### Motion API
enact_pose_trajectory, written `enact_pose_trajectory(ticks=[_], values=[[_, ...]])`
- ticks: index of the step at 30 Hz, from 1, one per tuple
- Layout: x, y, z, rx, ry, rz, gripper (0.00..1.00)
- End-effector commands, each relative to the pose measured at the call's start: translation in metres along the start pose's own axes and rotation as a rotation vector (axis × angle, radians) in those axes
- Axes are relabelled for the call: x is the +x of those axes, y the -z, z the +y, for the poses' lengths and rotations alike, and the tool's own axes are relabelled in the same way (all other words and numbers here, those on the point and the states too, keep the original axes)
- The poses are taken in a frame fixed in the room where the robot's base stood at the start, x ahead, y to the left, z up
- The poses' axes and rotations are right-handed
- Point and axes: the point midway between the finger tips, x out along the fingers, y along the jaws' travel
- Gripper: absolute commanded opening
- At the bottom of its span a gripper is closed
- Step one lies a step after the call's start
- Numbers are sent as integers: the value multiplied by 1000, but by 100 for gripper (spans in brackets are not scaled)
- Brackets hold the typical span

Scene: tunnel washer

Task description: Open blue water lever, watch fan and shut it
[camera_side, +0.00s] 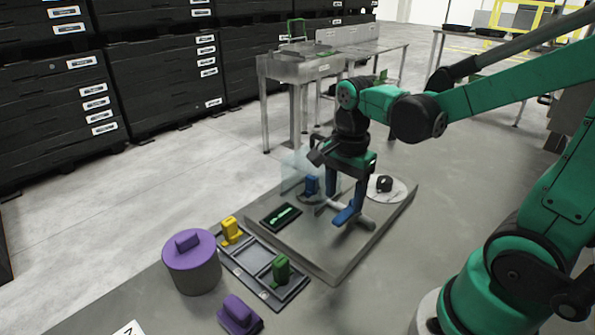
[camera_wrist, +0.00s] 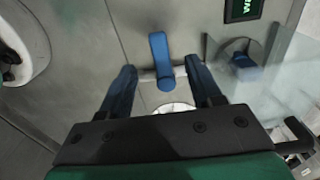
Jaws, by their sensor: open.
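The blue lever (camera_wrist: 158,50) sits on a grey pipe. It also shows in the side view (camera_side: 345,215), low beneath my gripper. My gripper (camera_wrist: 160,70) is open and points down, with its two dark blue fingers on either side of the lever. I see no clear contact between fingers and lever. In the side view my gripper (camera_side: 346,200) hangs over the grey base plate (camera_side: 327,262). A second blue part (camera_side: 312,186) stands behind a clear panel. It also shows in the wrist view (camera_wrist: 243,61). I cannot make out a fan for certain.
A dark display (camera_side: 282,215) with green marks lies left of the lever. A white disc with a black knob (camera_side: 397,190) lies to the right. A purple-lidded pot (camera_side: 195,272), a purple block (camera_side: 239,313) and a tray (camera_side: 252,275) with yellow and green handles stand in front.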

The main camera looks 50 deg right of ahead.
Motion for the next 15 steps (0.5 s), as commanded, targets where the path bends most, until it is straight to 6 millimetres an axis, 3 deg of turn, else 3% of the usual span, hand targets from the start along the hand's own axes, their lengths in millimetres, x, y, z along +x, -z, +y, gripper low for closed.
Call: enact_pose_trajectory(ticks=[6,15], values=[[24,0,0,-3,2,0,58],[39,0,0,-4,3,0,58]])
